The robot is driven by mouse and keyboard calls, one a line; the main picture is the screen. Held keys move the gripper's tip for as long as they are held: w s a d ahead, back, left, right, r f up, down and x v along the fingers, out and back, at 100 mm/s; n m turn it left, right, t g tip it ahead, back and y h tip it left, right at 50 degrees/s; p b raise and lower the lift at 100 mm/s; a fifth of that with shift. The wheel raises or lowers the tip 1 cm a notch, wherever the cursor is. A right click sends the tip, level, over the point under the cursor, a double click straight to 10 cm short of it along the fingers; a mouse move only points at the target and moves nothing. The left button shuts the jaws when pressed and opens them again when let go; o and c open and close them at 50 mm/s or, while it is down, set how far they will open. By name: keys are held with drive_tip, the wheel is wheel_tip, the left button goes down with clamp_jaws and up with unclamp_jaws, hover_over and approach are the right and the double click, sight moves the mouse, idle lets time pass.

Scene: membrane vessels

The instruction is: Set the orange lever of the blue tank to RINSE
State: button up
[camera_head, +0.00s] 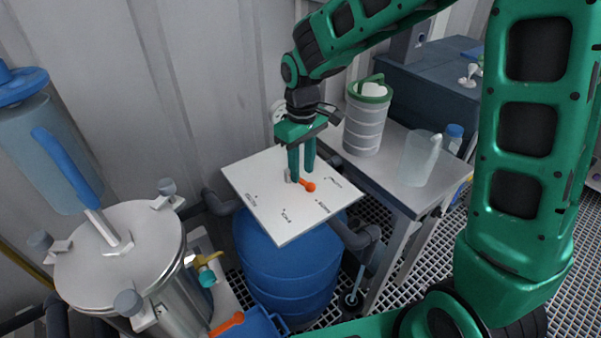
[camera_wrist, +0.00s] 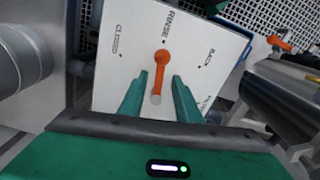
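The blue tank (camera_head: 288,268) stands in the middle of the head view with a white label plate (camera_head: 262,212) on top. Its orange lever (camera_head: 309,187) lies over the plate. In the wrist view the orange lever (camera_wrist: 161,70) points up toward the RINSE mark, with CLOSED to its left and other labels to its right. I cannot tell if it lines up exactly. My gripper (camera_wrist: 159,77) is open, its green fingers on either side of the lever with gaps between. In the head view my gripper (camera_head: 301,175) points down at the plate and partly hides the lever's inner end.
A steel vessel (camera_head: 140,235) with clamps and a blue-handled cylinder (camera_head: 50,150) stands at left. Another orange lever (camera_head: 228,324) is low in front. A table at right holds a green-lidded container (camera_head: 367,125) and a clear jug (camera_head: 417,160). A wall is behind.

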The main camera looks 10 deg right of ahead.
sight(302, 181)
wheel_tip(302, 181, up, 9)
drive_tip(key=shift+f, duration=0.2)
idle(0.4)
